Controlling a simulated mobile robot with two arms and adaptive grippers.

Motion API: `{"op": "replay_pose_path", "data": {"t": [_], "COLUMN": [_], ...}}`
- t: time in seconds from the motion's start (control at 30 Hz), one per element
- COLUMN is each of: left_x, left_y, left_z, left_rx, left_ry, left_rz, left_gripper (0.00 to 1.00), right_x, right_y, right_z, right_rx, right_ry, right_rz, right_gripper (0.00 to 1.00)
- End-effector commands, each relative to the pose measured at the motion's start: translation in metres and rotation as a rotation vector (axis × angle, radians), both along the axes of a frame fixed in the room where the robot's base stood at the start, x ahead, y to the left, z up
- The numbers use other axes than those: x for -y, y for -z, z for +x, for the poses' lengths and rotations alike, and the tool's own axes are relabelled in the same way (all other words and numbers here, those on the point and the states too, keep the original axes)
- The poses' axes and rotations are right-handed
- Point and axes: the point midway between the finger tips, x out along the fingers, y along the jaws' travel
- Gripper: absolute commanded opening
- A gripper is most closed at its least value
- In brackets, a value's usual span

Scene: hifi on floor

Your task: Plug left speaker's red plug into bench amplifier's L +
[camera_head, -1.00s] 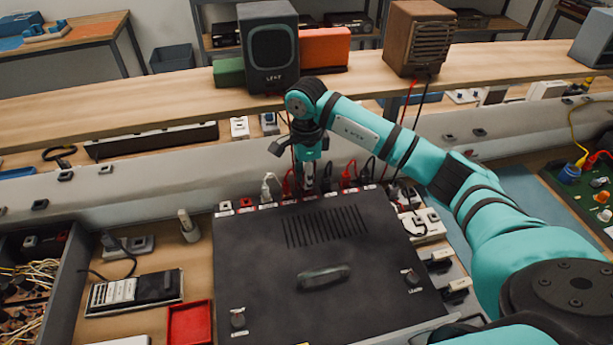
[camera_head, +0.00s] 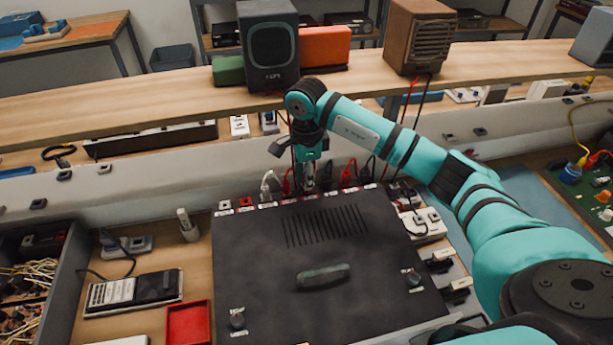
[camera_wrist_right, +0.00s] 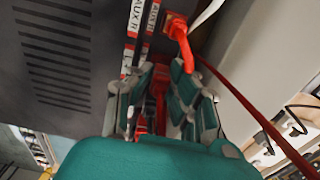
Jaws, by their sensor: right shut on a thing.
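The bench amplifier (camera_head: 262,262) is a dark box with a row of labelled sockets along its far edge. My right gripper (camera_head: 309,184) is low over that row. In the right wrist view my right gripper (camera_wrist_right: 157,103) is shut on a red plug (camera_wrist_right: 158,85), mostly hidden between the fingers. It is close to the socket row, where AUX R labels show; I cannot tell whether it is in a socket. The grey left speaker (camera_head: 270,47) stands on the shelf behind. Its cable end is hidden by my arm. My left gripper is not in view.
Other plugs crowd the row: a white one (camera_head: 267,187) left of my gripper and a red one (camera_head: 347,178) to its right. Another red plug (camera_wrist_right: 178,35) is close beside my fingers. A red tray (camera_head: 189,323) and a brown speaker (camera_head: 417,38) stand clear.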

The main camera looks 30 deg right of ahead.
Motion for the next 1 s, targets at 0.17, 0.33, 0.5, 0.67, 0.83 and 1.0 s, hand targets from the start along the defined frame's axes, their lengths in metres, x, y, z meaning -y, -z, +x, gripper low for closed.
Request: {"op": "replay_pose_path", "data": {"t": [0.17,0.33,0.5,0.67,0.83,1.0], "left_x": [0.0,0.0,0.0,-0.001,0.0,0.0], "left_y": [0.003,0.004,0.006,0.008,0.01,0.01], "left_z": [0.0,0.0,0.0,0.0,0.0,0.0], "left_rx": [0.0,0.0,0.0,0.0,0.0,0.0], "left_ry": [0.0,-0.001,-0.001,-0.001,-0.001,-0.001], "left_rz": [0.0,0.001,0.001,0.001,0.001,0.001], "left_gripper": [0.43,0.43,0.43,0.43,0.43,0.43], "right_x": [0.0,0.0,0.0,0.0,0.0,0.0], "right_y": [0.003,0.005,0.007,0.009,0.011,0.011], "right_z": [0.0,0.0,0.0,0.0,0.0,0.0], "right_rx": [0.0,0.0,0.0,0.0,0.0,0.0], "right_ry": [0.0,0.0,0.0,0.001,0.001,0.001], "right_rz": [0.0,0.0,0.0,0.0,0.0,0.0], "right_gripper": [0.0,0.0,0.0,0.0,0.0,0.0]}}
